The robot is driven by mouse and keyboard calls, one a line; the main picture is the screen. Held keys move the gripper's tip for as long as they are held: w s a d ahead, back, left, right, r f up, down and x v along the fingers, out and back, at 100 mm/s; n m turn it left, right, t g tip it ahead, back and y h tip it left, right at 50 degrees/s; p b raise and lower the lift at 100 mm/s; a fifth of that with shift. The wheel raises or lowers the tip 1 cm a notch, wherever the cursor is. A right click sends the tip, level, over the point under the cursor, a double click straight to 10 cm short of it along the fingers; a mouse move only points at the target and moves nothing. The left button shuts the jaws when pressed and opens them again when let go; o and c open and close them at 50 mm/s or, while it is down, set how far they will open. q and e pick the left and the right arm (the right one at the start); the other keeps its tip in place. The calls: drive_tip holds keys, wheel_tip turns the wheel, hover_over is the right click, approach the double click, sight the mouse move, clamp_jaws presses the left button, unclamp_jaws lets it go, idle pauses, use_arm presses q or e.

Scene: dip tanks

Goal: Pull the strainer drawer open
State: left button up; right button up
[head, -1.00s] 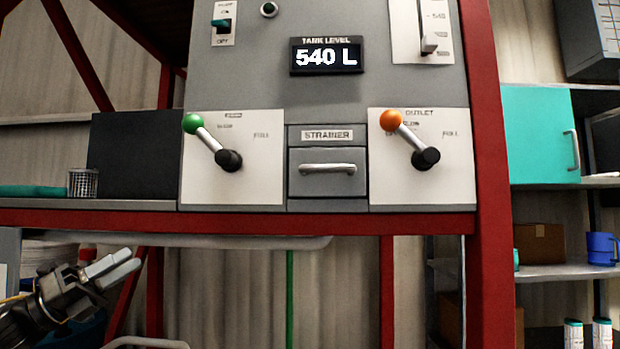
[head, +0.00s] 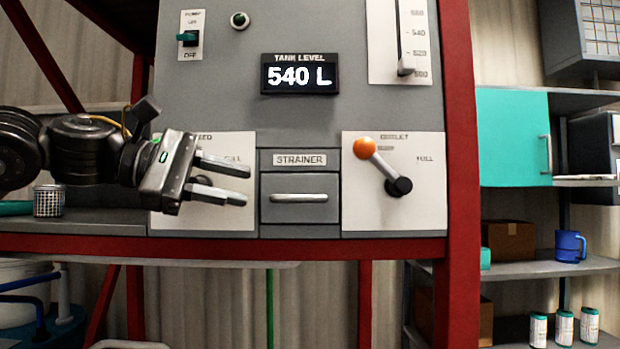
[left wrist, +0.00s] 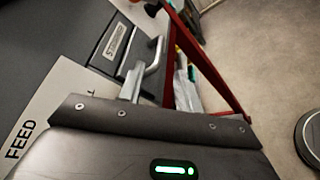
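The strainer drawer (head: 300,212) is a grey front set in the panel under a STRAINER label, and it looks shut. Its silver bar handle (head: 299,198) runs across it; the handle also shows in the left wrist view (left wrist: 154,56). My left gripper (head: 247,186) is just left of the drawer in the head view, its two fingers spread one above the other and pointing at the handle. Nothing is between the fingers, and they look apart from the handle. My right gripper is not in view.
The outlet lever (head: 379,166) with an orange knob is right of the drawer. A red frame beam (head: 320,248) runs below. A wire basket (head: 48,201) stands at the left.

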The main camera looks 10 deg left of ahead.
sight(286, 196)
use_arm(q)
drive_tip(key=shift+a, duration=0.1)
drive_tip(key=p+x, duration=0.3)
drive_tip(key=x, duration=0.6)
drive_tip(key=shift+w+p, duration=0.1)
drive_tip(key=shift+p, duration=0.3)
drive_tip(key=shift+x, duration=0.9)
drive_tip(key=shift+f, duration=0.1)
